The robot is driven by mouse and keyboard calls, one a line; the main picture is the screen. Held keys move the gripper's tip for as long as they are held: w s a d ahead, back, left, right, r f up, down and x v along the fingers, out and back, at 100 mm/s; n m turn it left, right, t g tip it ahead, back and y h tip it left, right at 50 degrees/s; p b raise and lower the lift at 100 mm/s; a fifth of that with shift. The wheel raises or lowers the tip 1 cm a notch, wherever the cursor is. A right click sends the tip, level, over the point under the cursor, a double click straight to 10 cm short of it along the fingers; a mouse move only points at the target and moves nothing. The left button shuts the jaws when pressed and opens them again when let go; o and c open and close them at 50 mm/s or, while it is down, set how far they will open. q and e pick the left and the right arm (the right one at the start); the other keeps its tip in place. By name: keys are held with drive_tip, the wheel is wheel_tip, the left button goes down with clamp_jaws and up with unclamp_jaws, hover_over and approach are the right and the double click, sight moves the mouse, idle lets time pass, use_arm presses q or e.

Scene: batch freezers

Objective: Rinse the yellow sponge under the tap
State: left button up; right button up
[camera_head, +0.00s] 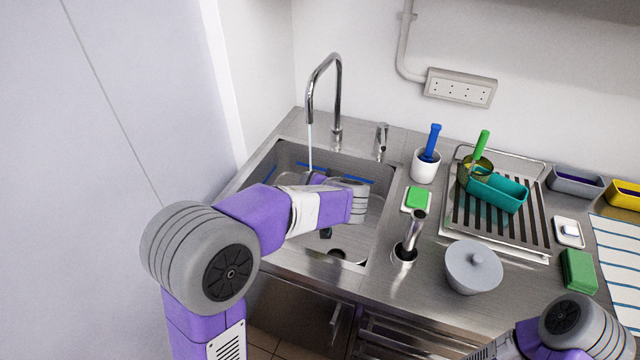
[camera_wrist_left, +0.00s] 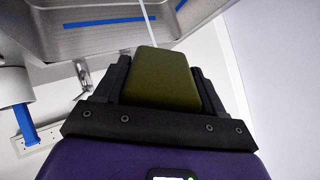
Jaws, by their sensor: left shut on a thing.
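The sponge (camera_wrist_left: 160,72), a dark olive-yellow block in the left wrist view, sits between the two black fingers of my left gripper (camera_wrist_left: 164,84), which is shut on it. In the head view my left arm reaches over the sink (camera_head: 378,225); its links hide the sponge and most of the hand. The tap (camera_head: 338,90) is running, and a thin water stream (camera_head: 309,148) falls into the sink. In the left wrist view the stream (camera_wrist_left: 147,22) meets the sponge's far edge; I cannot tell whether it lands on it or passes behind.
Right of the sink stand a white cup with a blue brush (camera_head: 425,165), a green sponge (camera_head: 417,197), a short metal post (camera_head: 411,235) and a grey lidded pot (camera_head: 473,268). A drying rack (camera_head: 460,220) holds a teal tub (camera_head: 498,192). A wall borders the left.

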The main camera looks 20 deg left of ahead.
use_arm(q)
drive_tip(key=shift+w+r, duration=0.1)
drive_tip(key=shift+w, duration=0.25)
drive_tip(key=shift+w+a+p, duration=0.45)
drive_tip(key=shift+w+p, duration=0.2)
drive_tip(key=w+a+f+p, duration=0.2)
drive_tip(key=w+a+p, duration=0.3)
drive_tip(key=w, duration=0.6)
drive_tip(key=shift+f, duration=0.4)
drive_tip(key=shift+w+d+b, duration=0.15)
drive_tip(key=shift+d+b, duration=0.2)
drive_tip(key=shift+d, duration=0.05)
